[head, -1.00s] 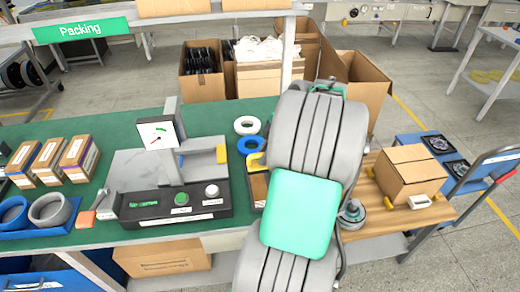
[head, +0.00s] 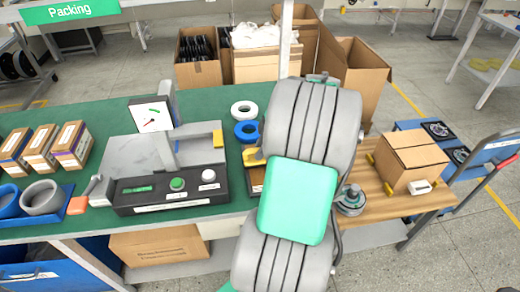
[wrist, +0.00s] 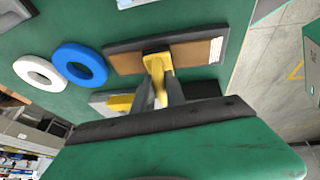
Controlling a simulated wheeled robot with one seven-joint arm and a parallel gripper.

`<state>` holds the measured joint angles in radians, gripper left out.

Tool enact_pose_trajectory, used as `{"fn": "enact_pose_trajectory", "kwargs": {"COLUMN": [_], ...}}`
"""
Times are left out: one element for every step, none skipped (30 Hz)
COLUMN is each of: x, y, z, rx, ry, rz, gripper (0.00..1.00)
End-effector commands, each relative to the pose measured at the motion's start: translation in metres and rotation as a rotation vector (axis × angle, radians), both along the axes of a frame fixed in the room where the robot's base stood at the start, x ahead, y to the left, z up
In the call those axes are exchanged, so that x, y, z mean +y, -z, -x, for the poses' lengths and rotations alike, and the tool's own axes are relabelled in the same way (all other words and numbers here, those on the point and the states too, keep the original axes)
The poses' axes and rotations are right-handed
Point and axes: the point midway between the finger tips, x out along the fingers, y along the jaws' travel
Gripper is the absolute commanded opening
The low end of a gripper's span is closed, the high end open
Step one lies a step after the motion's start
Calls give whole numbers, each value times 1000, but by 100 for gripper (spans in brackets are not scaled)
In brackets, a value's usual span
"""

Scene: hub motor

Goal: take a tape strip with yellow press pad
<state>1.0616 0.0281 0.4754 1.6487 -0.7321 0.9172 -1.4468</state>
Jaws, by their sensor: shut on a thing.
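The yellow press pad (wrist: 157,66) is between my gripper's (wrist: 160,86) two dark fingertips in the wrist view, which are shut on it. Its front end meets the near edge of a dark, shallow holder with a brown strip (wrist: 195,52) in it; I cannot tell whether the pad touches the strip. In the head view the yellow pad (head: 253,157) shows just left of my arm, with part of the strip holder (head: 256,178) below it. My arm hides the gripper and the rest of the holder there.
A white ring (head: 244,107) and a blue ring (head: 246,132) lie on the green bench (head: 90,125) behind the holder. A test station (head: 170,190) with a dial stands to the left. A wooden cart top (head: 375,215) with a carton (head: 408,167) is at the right.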

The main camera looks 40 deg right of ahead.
Motion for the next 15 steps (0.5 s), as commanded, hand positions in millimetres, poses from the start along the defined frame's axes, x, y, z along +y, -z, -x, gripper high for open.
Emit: {"fn": "enact_pose_trajectory", "kwargs": {"x": [0, 0, 0, 0, 0, 0, 0, 0, 0, 0, 0, 0, 0, 0, 0], "y": [0, 0, 0, 0, 1, 1, 2, 2, 3, 3, 3, 4, 4, 4, 5], "z": [0, 0, 0, 0, 0, 0, 0, 0, 0, 0, 0, 0, 0, 0, 0], "rx": [-1, -1, -1, -1, -1, 0, 0, -1, -1, -1, -1, -1, -1, -1, -1], "ry": [0, 0, 0, 0, 0, 0, 0, 0, 0, 0, 0, 0, 0, 0, 0], "rz": [0, 0, 0, 0, 0, 0, 0, 0, 0, 0, 0, 0, 0, 0, 0], "gripper": [0, 0, 0, 0, 0, 0, 0, 0, 0, 0, 0, 0, 0, 0, 0]}}
